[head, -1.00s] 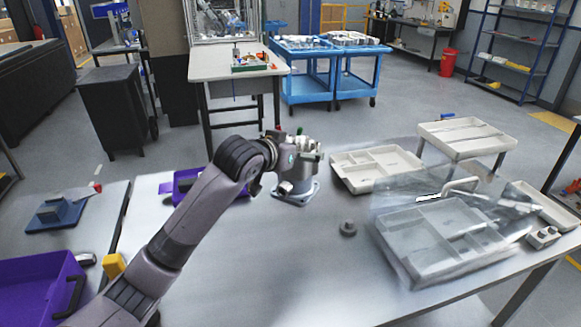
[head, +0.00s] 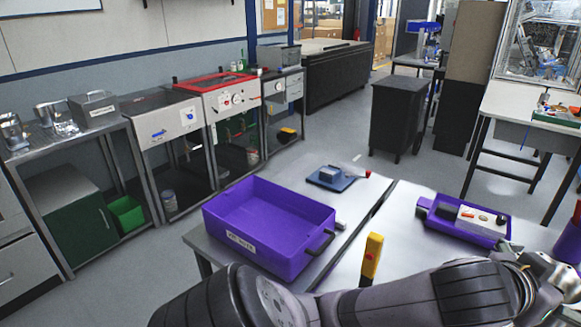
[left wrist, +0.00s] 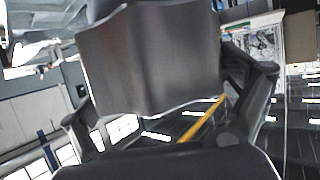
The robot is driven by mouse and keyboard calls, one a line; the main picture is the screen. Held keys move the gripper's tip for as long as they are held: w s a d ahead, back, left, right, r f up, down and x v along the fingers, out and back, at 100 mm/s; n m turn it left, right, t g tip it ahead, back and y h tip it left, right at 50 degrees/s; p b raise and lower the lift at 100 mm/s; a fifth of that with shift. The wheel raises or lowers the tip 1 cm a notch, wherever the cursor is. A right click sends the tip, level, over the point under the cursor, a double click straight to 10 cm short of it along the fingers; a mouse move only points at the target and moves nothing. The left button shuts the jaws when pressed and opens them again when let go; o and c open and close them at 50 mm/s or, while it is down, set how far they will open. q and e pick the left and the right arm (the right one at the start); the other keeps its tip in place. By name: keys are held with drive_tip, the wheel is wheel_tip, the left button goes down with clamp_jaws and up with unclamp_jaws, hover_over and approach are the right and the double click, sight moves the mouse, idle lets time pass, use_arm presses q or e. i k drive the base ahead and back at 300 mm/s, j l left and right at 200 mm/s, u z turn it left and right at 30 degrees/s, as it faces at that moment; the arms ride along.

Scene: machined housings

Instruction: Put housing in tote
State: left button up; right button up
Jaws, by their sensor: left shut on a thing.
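The housing (left wrist: 150,60) is a grey metal block that fills the upper middle of the left wrist view. My left gripper (left wrist: 168,95) is shut on it, with one finger on each side. In the head view my left arm reaches along the bottom to the right edge, where the wrist end is cut off, so the grip cannot be seen clearly there. The purple tote (head: 228,232) stands on the table left of centre, with a white label on its front and a black handle. Its inside looks empty. My left gripper is well to the right of it. My right gripper is not in view.
A yellow upright piece (head: 372,258) stands between the tote and my arm. A blue plate with a grey block (head: 330,176) lies behind the tote. A smaller purple tray (head: 462,236) with parts is at the right. Workbenches (head: 172,112) line the wall.

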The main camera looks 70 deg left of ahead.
sight(271, 241)
drive_tip(key=k+u, duration=0.2)
drive_tip(key=u, duration=0.15)
drive_tip(key=k+j+u, duration=0.1)
drive_tip(key=k+u, duration=0.25)
drive_tip(key=i+u, duration=0.2)
drive_tip(key=u, duration=0.15)
drive_tip(key=i+j+u, duration=0.1)
drive_tip(key=i+u, duration=0.15)
drive_tip(key=u, duration=0.15)
drive_tip(key=i+l+u, duration=0.1)
drive_tip(key=u, duration=0.25)
drive_tip(key=i, duration=0.1)
